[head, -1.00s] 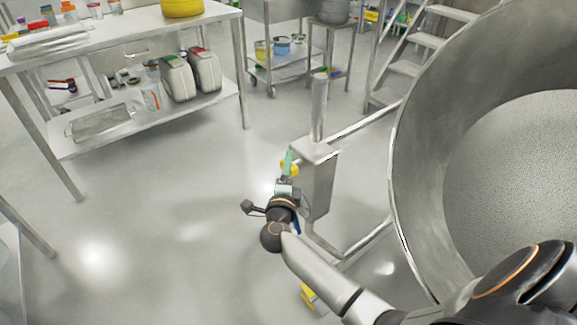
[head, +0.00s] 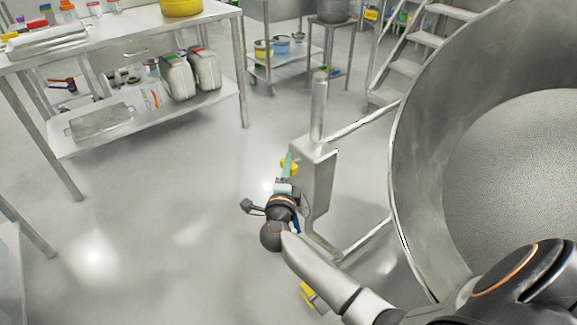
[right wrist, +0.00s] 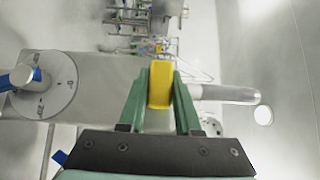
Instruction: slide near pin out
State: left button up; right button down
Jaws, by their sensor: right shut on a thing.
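The near pin is the yellow piece (right wrist: 160,85) between the green fingers of my right gripper (right wrist: 160,98) in the right wrist view. The fingers are shut on it, one on each side. Whether the pin still sits in a hole is hidden. My left gripper is not in view.
A large steel bowl (head: 399,190) of granules fills the right, joined to the post by frame bars. A yellow object (head: 308,293) is low beside the frame. A steel table (head: 130,32) with a lower shelf stands at the back left. The floor (head: 160,215) between is clear.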

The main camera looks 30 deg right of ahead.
aim_at(281, 165)
dwell(0.7)
jog(key=shift+s+a+p, duration=0.1)
jog(key=shift+a+p, duration=0.2)
jog(key=shift+a, duration=1.15)
jog(key=c, duration=0.6)
grip_release()
jog(key=shift+s+a, duration=0.1)
jog(key=shift+s, duration=0.05)
